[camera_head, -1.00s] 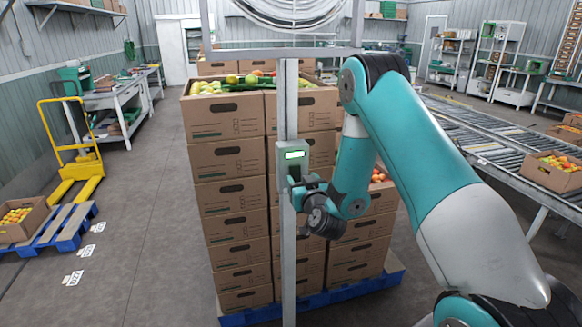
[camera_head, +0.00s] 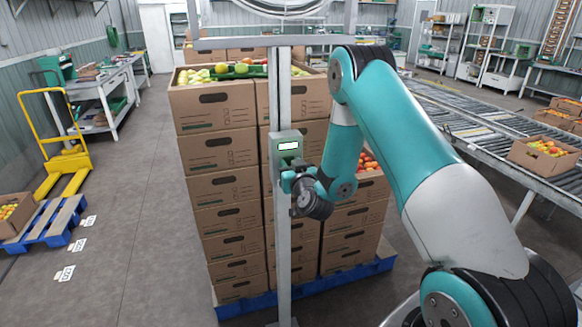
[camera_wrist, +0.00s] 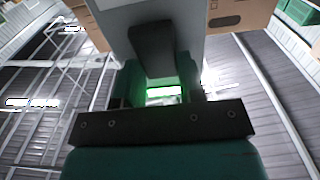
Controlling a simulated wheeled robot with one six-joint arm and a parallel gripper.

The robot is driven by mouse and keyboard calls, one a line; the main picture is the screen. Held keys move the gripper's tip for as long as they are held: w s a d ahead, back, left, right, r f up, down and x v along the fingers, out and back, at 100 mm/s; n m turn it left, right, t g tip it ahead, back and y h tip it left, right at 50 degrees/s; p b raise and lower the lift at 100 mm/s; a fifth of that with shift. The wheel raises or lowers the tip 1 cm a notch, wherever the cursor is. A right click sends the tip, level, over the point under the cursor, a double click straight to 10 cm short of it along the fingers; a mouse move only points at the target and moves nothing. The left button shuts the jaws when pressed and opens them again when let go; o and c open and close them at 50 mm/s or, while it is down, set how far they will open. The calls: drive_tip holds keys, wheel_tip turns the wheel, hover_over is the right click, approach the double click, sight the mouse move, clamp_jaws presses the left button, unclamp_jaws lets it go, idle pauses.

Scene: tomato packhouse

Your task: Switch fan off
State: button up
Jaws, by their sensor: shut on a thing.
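The fan (camera_head: 290,8) is cut off by the top edge of the head view, above a metal post (camera_head: 284,235). A grey control box (camera_head: 280,158) is fixed to the post, with a small display (camera_head: 288,146) lit white. My gripper (camera_head: 290,178) is at the lower part of the box, its fingertips small and partly hidden there. In the wrist view, a dark switch lever (camera_wrist: 152,48) stands out from the box, between my teal fingers (camera_wrist: 160,78). The gripper is shut on the lever. A green glow shows behind it.
Stacked cardboard boxes (camera_head: 215,150) of produce stand on a blue pallet (camera_head: 375,268) close behind the post. A roller conveyor (camera_head: 480,130) runs along the right. A yellow pallet truck (camera_head: 62,150) and another blue pallet (camera_head: 48,222) are at left.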

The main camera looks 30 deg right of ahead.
drive_tip(key=f+t+b, duration=0.1)
drive_tip(key=b, duration=0.6)
drive_tip(key=t+b, duration=0.1)
drive_tip(key=b, duration=0.7)
drive_tip(key=shift+s+f+t+h, duration=0.1)
drive_tip(key=shift+f+t+h, duration=0.1)
drive_tip(key=shift+t+h, duration=0.2)
drive_tip(key=b, duration=0.2)
drive_tip(key=shift+r+t+b, duration=0.15)
drive_tip(key=shift+t+b, duration=0.15)
drive_tip(key=shift+b, duration=0.1)
drive_tip(key=shift+r, duration=0.2)
drive_tip(key=o, duration=0.9)
drive_tip(key=shift+s, duration=0.1)
drive_tip(key=shift+o, duration=0.2)
drive_tip(key=shift+f, duration=0.1)
